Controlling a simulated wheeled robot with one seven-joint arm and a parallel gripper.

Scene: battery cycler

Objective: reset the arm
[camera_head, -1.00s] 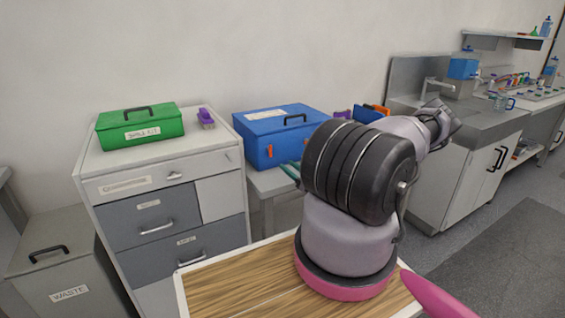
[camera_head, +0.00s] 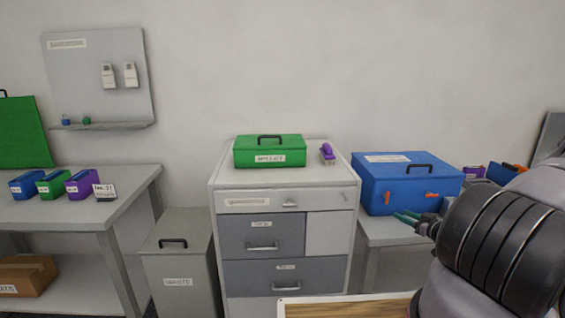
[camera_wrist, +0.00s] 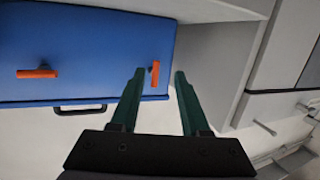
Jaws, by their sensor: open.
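My gripper (camera_head: 408,219) has green fingers and shows at the right of the head view, in front of the blue box (camera_head: 400,200). My dark, ringed arm link fills the lower right corner there. In the wrist view my gripper (camera_wrist: 157,75) is open, with nothing between its fingers. The blue box (camera_wrist: 90,40) with two orange latches lies beyond the fingers in that view. The left fingertip appears close to one latch (camera_wrist: 155,73); I cannot tell whether they touch.
A drawer cabinet (camera_head: 285,222) bears a green box (camera_head: 269,151) and a purple-handled item (camera_head: 327,153). The blue box stands on a low grey table (camera_head: 388,234). A waste bin (camera_head: 178,265) and a bench (camera_head: 80,215) with small coloured boxes are at left.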

